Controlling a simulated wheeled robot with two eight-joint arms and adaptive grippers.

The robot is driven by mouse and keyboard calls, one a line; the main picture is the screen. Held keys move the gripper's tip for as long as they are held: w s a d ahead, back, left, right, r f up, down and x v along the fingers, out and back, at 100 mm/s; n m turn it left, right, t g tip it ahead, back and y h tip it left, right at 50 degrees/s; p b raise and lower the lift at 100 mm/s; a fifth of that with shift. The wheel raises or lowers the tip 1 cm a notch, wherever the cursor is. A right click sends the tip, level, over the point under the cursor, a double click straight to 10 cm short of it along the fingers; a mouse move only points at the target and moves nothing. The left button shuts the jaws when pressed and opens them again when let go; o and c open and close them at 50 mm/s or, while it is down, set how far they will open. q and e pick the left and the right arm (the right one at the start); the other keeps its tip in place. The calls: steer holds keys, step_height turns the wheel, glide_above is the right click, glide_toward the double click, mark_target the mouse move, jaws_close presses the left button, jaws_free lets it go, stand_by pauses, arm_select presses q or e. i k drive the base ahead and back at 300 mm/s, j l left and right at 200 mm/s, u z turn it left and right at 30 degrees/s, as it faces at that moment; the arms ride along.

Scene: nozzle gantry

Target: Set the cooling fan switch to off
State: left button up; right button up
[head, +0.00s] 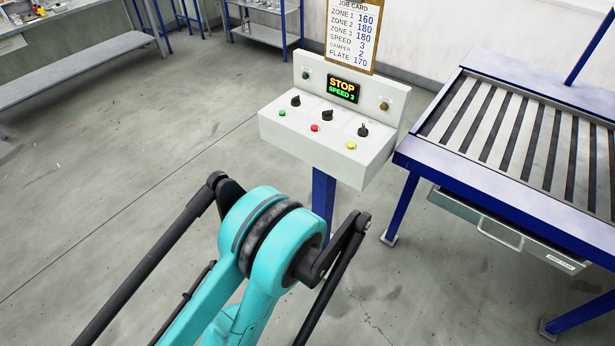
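A pale grey control console (318,138) stands on a blue post in the middle of the head view. Its sloped top has three black rotary knobs: a left one (295,101), a middle one (327,115) and a right one (363,130). Their labels are too small to read, so I cannot tell which is the cooling fan switch or its setting. A small display (343,90) reads "STOP" and "SPEED 3". Neither of my grippers shows. A teal and black arm link of mine crosses the lower middle, in front of part of the post.
The console front has green (282,113), red (314,128) and yellow (351,146) buttons. A job card (354,32) rises behind it. A blue-framed slatted table (530,140) with a drawer (500,233) stands right. Benches stand at the back left. The floor left of the console is clear.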

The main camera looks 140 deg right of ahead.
mark_target(325, 114)
steer(key=i+z, duration=0.15)
steer(key=z, duration=4.85)
